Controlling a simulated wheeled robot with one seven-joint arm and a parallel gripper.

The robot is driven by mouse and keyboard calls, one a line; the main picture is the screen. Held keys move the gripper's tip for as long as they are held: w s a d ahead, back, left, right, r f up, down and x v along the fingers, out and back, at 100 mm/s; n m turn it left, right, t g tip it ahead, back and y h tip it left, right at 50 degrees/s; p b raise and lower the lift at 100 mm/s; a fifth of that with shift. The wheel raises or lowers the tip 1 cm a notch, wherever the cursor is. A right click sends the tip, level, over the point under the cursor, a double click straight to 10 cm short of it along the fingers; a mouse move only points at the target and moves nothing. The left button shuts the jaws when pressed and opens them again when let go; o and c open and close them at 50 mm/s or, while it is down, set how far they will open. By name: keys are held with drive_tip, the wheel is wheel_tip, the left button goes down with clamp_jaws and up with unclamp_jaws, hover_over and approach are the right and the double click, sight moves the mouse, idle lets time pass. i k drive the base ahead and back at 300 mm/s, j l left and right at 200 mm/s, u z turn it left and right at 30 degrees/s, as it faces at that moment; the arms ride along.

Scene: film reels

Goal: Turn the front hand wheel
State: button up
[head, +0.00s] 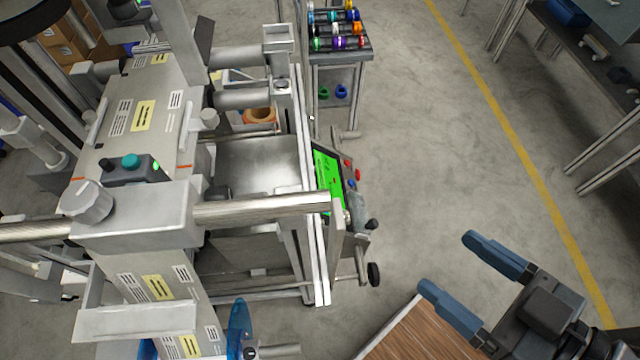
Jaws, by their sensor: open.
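The machine (155,100) fills the left of the head view. A grey ribbed round knob (87,200) sits on its near crossbeam. A small black wheel-like part (374,274) sticks out at its right side, below a black ball knob (372,224). I cannot tell for sure which of these is the front hand wheel. My gripper (448,263) is at the lower right, its two blue fingers wide apart and pointing up-left at the machine. It is empty and touches nothing; bare floor shows between it and the machine.
A green screen (328,182) with coloured buttons is on the machine's right side. A wooden-topped surface (410,335) lies beside my gripper, at the bottom. A rack of coloured reels (338,44) stands at the back. A workbench (590,50) is at upper right. The middle floor is clear.

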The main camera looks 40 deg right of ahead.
sight(372, 273)
drive_tip(key=k+l+u, duration=0.3)
drive_tip(key=l, duration=0.35)
drive_tip(key=k+l+u, duration=0.3)
drive_tip(key=l, duration=0.25)
drive_tip(key=k+l+u, duration=0.3)
drive_tip(key=k+l, duration=0.15)
